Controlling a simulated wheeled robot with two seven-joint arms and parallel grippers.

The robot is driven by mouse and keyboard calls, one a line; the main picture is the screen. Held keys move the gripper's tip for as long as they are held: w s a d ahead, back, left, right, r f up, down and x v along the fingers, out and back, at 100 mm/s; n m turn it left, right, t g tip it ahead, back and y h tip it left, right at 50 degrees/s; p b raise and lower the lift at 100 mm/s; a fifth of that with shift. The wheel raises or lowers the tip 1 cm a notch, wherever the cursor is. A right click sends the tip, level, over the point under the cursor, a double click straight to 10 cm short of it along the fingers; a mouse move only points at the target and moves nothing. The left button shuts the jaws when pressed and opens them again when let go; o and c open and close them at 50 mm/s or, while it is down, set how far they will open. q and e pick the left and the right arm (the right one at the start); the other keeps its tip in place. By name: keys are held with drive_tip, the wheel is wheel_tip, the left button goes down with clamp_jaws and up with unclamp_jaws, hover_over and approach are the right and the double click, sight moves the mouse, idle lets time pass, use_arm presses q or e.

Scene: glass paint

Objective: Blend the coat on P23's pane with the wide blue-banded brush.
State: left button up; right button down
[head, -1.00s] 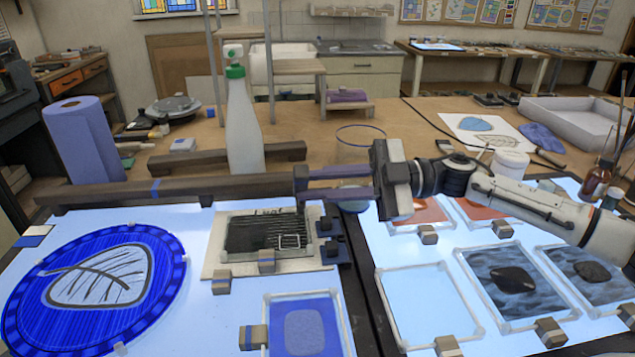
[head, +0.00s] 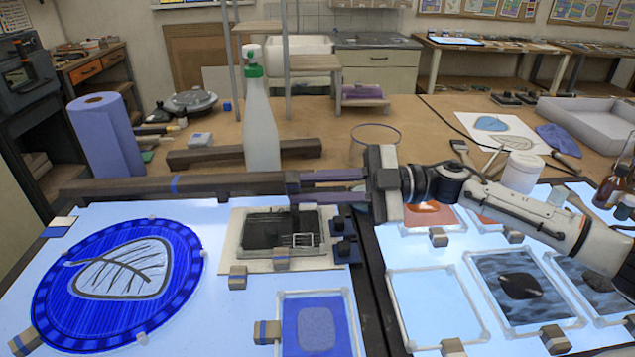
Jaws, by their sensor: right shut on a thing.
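A framed blue pane (head: 345,325) with a paler grey-blue patch lies on the lit table at the bottom centre; I can read no label on it. My right gripper (head: 300,188) reaches in from the right, level, above the back edge of the lit table. My left gripper is not in view.
A blue leaf roundel (head: 60,295) lies at left, and a dark etched panel (head: 265,232) lies behind the blue pane. A spray bottle (head: 261,130) and a glass jar (head: 370,138) stand behind the bar. More framed panes (head: 425,285) lie at right.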

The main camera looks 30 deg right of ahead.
drive_tip(key=shift+p+x, duration=0.65)
drive_tip(key=shift+x, duration=0.85)
drive_tip(key=shift+x, duration=2.95)
drive_tip(key=shift+r, duration=0.1)
drive_tip(key=shift+r, duration=2.55)
